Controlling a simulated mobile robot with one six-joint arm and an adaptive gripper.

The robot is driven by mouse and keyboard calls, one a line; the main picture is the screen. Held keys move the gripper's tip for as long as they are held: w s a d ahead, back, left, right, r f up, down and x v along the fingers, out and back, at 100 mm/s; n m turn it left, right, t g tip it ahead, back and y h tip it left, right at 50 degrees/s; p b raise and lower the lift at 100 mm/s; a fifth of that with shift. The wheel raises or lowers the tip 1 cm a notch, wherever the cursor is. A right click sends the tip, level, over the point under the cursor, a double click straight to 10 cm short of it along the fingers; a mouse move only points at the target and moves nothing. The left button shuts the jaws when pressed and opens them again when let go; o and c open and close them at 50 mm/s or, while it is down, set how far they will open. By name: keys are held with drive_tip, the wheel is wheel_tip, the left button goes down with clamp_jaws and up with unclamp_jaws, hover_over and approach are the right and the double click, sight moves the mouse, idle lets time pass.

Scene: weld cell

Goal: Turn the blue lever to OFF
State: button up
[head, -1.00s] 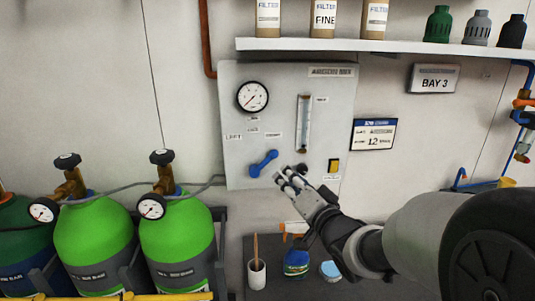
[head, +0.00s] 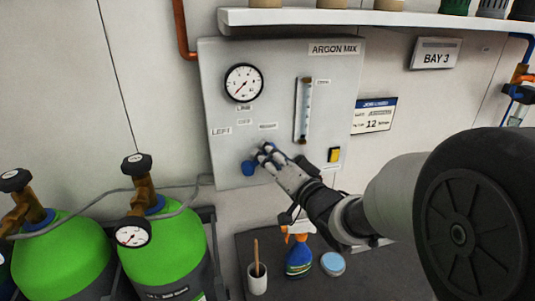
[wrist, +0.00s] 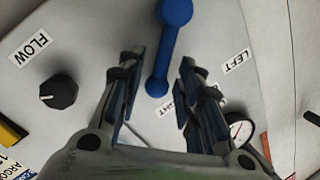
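The blue lever (head: 249,168) is on the grey gas panel (head: 225,85); my gripper hides its upper right part in the head view. In the wrist view the whole arm of the lever (wrist: 168,50) shows, from a large round end to a smaller end. My gripper (head: 266,150) is in front of the panel. In the wrist view its open fingers (wrist: 157,80) appear on either side of the lever's smaller end, with no clear contact. Labels LEFT (head: 221,131), a small middle one (head: 244,121) and RIGHT (head: 267,126) sit above the lever.
A black FLOW knob (wrist: 58,92) and a yellow switch (head: 334,155) are on the panel near my gripper. A gauge (head: 244,83) and flow tube (head: 304,110) are above. Green cylinders (head: 165,250) stand left; a cup (head: 257,279) and spray bottle (head: 299,258) are below.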

drive_tip(key=shift+c, duration=0.4)
clamp_jaws()
